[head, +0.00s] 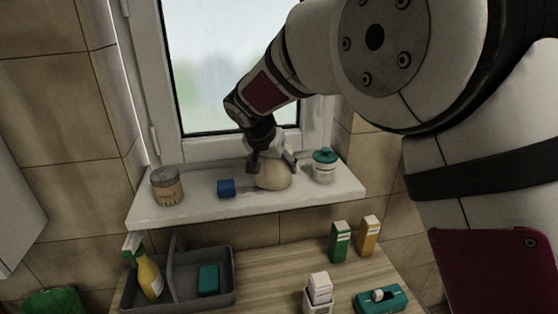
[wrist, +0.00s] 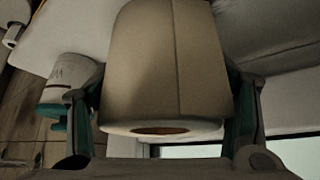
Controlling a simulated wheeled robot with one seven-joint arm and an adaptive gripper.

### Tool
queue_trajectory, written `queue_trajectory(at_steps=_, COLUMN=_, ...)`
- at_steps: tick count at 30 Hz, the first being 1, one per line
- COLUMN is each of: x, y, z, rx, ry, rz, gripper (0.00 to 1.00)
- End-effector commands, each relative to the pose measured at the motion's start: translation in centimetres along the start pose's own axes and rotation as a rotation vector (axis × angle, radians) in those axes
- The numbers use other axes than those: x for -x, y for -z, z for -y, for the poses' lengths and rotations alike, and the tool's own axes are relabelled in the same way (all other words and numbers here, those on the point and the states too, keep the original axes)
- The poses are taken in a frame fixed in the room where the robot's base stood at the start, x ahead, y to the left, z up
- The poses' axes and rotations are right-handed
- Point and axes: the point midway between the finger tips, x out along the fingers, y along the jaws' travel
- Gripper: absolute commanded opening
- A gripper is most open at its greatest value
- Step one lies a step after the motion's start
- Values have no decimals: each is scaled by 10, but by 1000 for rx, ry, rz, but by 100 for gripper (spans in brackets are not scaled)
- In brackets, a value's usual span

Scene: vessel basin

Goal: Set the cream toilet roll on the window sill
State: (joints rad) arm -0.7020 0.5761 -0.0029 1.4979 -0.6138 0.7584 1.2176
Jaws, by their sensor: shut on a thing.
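The cream toilet roll (head: 273,176) is at the white window sill (head: 235,208), between a small blue block and a teal-lidded jar. My gripper (head: 272,162) reaches down on it from above, one finger on each side. In the wrist view the roll (wrist: 165,65) fills the middle, its end with the core hole facing the camera, and the fingers of my gripper (wrist: 162,105) are shut on its sides. In the head view the roll's lower edge appears at the sill's surface; I cannot tell whether it bears on it.
On the sill stand a lidded jar (head: 167,186), a blue block (head: 226,188) and a teal-lidded jar (head: 324,166). Below, a wooden counter (head: 270,262) holds a grey caddy (head: 213,262) with a spray bottle (head: 150,277), plus several small boxes. The window (head: 225,60) is behind.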

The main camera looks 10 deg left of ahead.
Motion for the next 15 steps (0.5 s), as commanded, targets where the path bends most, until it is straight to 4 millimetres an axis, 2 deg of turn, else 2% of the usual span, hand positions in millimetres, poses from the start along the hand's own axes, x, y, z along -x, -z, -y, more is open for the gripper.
queue_trajectory(at_steps=11, x=-4, y=-1, z=0, rx=-2, ry=1, rz=-2, gripper=42)
queue_trajectory(at_steps=12, x=-4, y=-1, z=0, rx=-2, ry=1, rz=-2, gripper=79)
queue_trajectory(at_steps=14, x=-4, y=-1, z=0, rx=-2, ry=1, rz=-2, gripper=92)
queue_trajectory(at_steps=15, x=-4, y=-1, z=0, rx=-2, ry=1, rz=-2, gripper=92)
